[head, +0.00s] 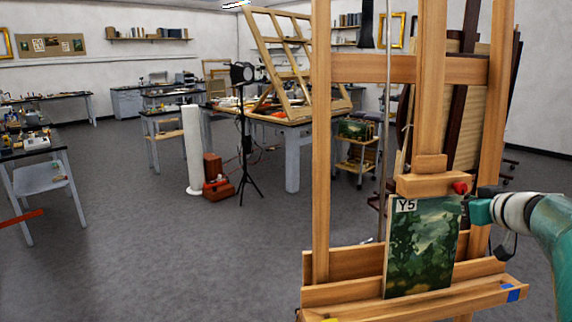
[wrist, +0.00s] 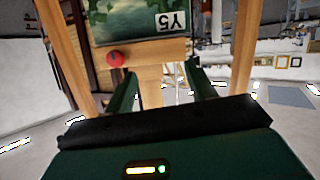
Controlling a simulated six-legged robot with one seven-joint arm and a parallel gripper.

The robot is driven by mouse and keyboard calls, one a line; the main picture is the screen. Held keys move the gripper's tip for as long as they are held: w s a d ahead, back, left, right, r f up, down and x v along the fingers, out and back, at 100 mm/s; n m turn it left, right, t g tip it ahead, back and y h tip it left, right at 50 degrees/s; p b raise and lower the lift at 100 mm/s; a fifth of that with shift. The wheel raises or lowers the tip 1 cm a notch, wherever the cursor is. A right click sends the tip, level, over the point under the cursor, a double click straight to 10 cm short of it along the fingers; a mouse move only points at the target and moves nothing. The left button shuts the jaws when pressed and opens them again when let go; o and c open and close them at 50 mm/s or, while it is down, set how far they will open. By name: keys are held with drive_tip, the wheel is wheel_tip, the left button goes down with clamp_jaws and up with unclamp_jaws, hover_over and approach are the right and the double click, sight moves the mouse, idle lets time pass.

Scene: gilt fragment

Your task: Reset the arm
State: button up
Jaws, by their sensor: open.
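My gripper (head: 482,211) is at the right of the head view, beside the wooden easel (head: 320,150) and close to its red knob (head: 460,188). In the wrist view the two green fingers of my gripper (wrist: 161,62) are spread apart with nothing held between them. The red knob (wrist: 116,58) lies just outside the left finger there. A green landscape painting (head: 425,245) marked "Y5" stands upright on the easel ledge under a wooden clamp block. The painting (wrist: 130,18) appears upside down in the wrist view. Whether my gripper touches the easel cannot be told.
The easel ledge (head: 345,308) juts out at the front right, with blue tape on it. Behind are a workbench with a tilted wooden frame (head: 290,75), a black lamp stand (head: 241,140), a white column (head: 192,150) and a small cart (head: 357,150).

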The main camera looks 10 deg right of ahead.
drive_tip(key=s+a+f+g+y, duration=0.1)
drive_tip(key=s+a+f+g, duration=0.15)
drive_tip(key=a, duration=0.85)
drive_tip(key=s+a+f+g+y, duration=0.2)
drive_tip(key=s+a, duration=0.1)
drive_tip(key=a, duration=0.9)
drive_tip(key=s+a+f+g+h, duration=0.1)
drive_tip(key=s+a+f, duration=0.2)
drive_tip(key=s, duration=0.2)
drive_tip(key=s+a+f+g+h, duration=0.1)
drive_tip(key=s+a+f, duration=0.1)
drive_tip(key=s+a, duration=0.2)
drive_tip(key=s+a+f+m+g, duration=0.1)
drive_tip(key=s+a+f, duration=0.2)
drive_tip(key=s, duration=0.5)
drive_tip(key=shift+a+f+h, duration=0.15)
drive_tip(key=shift+f+h, duration=0.15)
drive_tip(key=shift+h, duration=0.1)
